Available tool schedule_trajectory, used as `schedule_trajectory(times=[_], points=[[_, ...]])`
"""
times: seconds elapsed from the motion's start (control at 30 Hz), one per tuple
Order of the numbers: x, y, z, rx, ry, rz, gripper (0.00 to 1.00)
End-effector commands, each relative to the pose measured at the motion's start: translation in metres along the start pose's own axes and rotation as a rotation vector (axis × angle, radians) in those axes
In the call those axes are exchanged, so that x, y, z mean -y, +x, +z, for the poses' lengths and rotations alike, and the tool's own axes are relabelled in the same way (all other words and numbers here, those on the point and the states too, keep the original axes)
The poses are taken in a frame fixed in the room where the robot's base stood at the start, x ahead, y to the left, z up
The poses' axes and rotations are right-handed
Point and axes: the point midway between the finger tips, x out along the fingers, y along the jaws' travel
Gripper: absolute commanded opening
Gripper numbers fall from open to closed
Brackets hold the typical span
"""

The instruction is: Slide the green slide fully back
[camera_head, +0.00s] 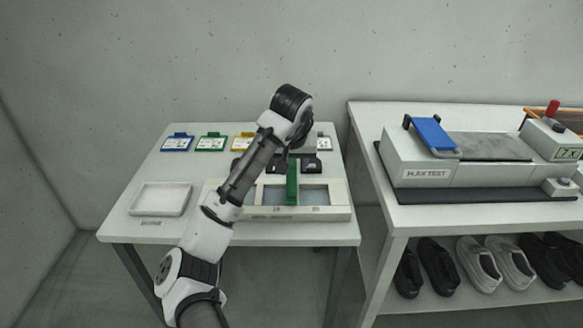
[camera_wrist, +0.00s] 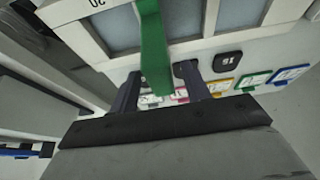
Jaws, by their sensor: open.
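The green slide (camera_head: 292,183) is an upright green bar on a pale frame (camera_head: 335,213) with grey-blue windows, on the left table. In the wrist view the green slide (camera_wrist: 152,45) runs down from the top edge, its end between the two fingers. My gripper (camera_wrist: 160,92) is open, with one dark finger on each side of the green bar. I cannot tell whether either finger touches it. In the head view my gripper (camera_head: 293,158) is partly hidden behind my wrist, just at the far side of the slide's top.
A shallow white tray (camera_head: 160,199) sits at the table's front left.

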Motion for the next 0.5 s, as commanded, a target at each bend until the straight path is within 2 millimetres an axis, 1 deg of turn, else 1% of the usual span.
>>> schedule_trajectory(times=[0.1, 0.2, 0.5], points=[[0.0, 0.013, -0.001, 0.0, 0.0, -0.002, 0.47], [0.0, 0.02, 0.0, -0.001, 0.0, -0.001, 0.47], [0.0, 0.024, 0.0, -0.001, 0.0, -0.001, 0.47]])
